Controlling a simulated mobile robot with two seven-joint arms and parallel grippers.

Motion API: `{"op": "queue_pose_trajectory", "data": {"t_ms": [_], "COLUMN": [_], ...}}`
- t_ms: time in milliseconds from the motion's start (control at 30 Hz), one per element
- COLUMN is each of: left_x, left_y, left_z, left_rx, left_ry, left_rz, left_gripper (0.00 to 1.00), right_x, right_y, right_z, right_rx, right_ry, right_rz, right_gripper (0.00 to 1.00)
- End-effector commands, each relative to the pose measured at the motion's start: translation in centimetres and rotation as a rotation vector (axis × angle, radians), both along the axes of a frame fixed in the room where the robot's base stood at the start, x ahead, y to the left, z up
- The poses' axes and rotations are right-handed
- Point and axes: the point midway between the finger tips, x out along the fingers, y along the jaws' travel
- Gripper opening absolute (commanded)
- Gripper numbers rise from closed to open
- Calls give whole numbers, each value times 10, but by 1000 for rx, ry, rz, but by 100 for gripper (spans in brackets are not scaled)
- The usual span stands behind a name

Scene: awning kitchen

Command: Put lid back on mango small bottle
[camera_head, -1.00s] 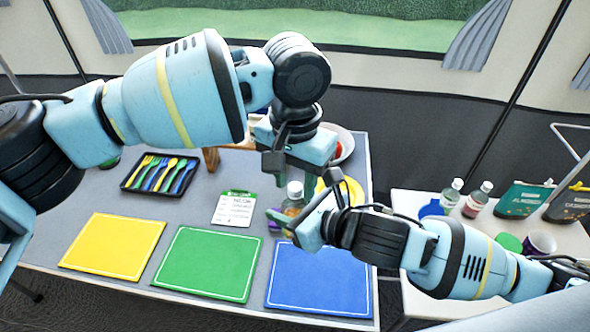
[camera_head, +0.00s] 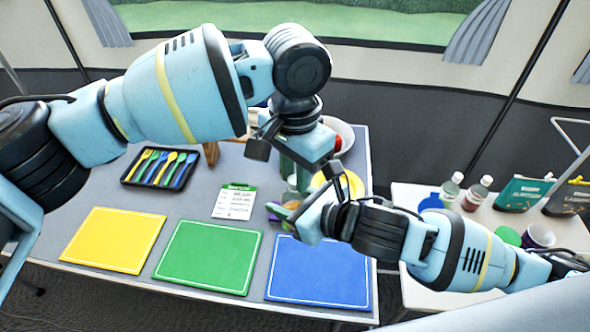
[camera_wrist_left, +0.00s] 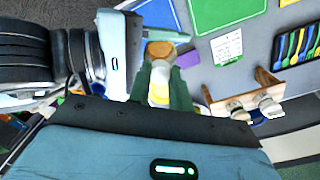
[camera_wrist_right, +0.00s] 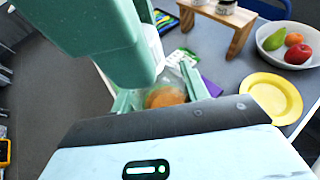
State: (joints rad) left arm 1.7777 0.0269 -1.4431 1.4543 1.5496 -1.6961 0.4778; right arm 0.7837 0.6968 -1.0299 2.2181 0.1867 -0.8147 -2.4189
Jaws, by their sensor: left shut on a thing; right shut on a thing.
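The mango small bottle (camera_wrist_right: 166,96) is clear with orange contents. My right gripper (camera_head: 288,212) is shut on it above the table, near the blue mat. Its orange part also shows in the left wrist view (camera_wrist_left: 160,50). My left gripper (camera_head: 297,178) points down from above and is shut on a small white and yellowish piece (camera_wrist_left: 160,84), which looks like the lid. The piece is close to the bottle, but I cannot tell whether they touch. In the head view the left fingers hide most of the bottle.
Yellow (camera_head: 112,239), green (camera_head: 208,256) and blue (camera_head: 318,275) mats line the table front. A cutlery tray (camera_head: 160,167) and a label card (camera_head: 234,202) lie behind. A yellow plate (camera_wrist_right: 272,97) and fruit bowl (camera_wrist_right: 288,42) stand nearby. Bottles (camera_head: 477,192) stand on the side table.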

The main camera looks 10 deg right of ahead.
Motion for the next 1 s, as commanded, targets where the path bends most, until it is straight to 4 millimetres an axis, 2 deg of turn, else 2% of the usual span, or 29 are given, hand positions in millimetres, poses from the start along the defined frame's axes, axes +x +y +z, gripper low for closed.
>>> {"op": "queue_pose_trajectory", "data": {"t_ms": [133,267,300,467,767,1000], "left_x": [0,0,0,0,0,0], "left_y": [0,0,0,0,0,0], "left_z": [0,0,0,0,1,22], "left_rx": [-1,0,0,0,0,-1], "left_ry": [2,-1,-1,-1,-1,-2], "left_rz": [-198,-197,-196,-194,-193,-193], "left_gripper": [0,0,22,42,42,42], "right_x": [0,0,0,0,0,0], "right_y": [0,0,0,0,0,0], "right_z": [0,0,0,0,0,0], "right_rx": [0,1,1,1,1,1], "right_ry": [0,-1,-1,-1,-1,-1], "right_rz": [0,0,0,0,0,0], "right_gripper": [0,0,0,0,0,0]}}
